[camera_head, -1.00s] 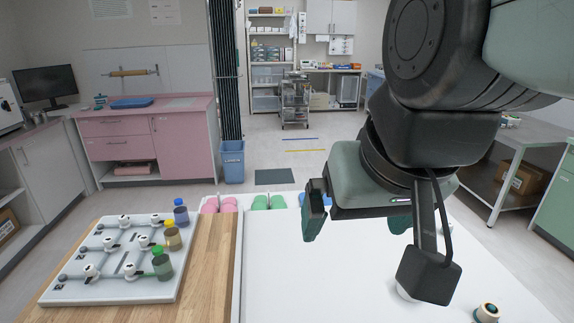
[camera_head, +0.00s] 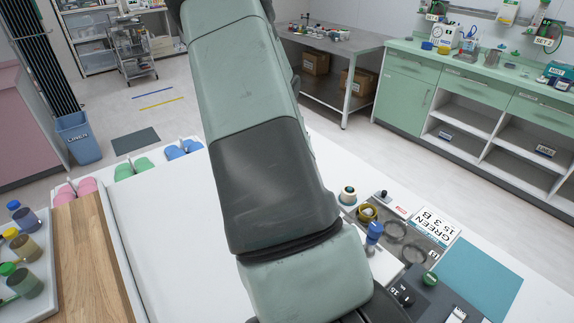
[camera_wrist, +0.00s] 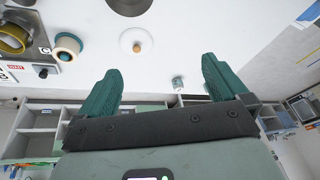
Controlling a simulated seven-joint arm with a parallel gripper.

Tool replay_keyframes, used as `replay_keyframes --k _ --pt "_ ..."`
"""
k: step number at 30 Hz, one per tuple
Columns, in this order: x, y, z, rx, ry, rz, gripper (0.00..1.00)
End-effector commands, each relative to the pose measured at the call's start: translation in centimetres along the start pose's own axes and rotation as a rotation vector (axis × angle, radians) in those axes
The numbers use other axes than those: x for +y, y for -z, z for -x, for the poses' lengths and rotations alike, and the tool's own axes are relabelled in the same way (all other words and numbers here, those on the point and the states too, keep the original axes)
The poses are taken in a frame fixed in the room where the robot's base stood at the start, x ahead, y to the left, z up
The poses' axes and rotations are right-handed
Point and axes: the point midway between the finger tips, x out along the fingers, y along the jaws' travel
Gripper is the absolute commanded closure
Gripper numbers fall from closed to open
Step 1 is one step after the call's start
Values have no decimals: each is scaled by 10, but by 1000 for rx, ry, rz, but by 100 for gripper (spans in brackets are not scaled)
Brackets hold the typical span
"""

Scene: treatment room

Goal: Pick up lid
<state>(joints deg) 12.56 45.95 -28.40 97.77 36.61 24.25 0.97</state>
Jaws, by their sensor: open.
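A white round lid (camera_wrist: 137,42) with a small orange-brown knob lies on the white surface in the wrist view, taking it to be the task's lid. It does not show in the head view, where my arm covers much of the table. My gripper (camera_wrist: 160,64) is open, with its two green fingers spread and nothing between them. In the wrist view the lid lies beyond the fingertips, above and a little left of the gap, apart from both fingers. In the head view the fingers are out of sight.
A teal sheet (camera_head: 482,280) lies at right. Pink, green and blue items line the table's far edge. A wooden board (camera_head: 85,255) borders the white surface at left.

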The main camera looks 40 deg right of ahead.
Motion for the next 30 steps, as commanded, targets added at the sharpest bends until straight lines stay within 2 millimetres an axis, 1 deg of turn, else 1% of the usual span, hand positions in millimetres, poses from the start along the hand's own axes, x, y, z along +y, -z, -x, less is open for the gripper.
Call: replay_keyframes --k 1,3,6,11,15,18,25,30 --pt "15 5 -25 10 -38 -19 0" --pt "30 12 -49 29 -74 -40 0" --pt "44 18 -70 50 -107 -59 0" --pt "54 21 -90 61 -126 -69 0" --pt "57 22 -113 60 -126 -70 0" --pt "58 23 -127 60 -126 -67 0" --pt "60 25 -144 60 -124 -67 0" --pt "61 29 -170 59 -126 -66 0"
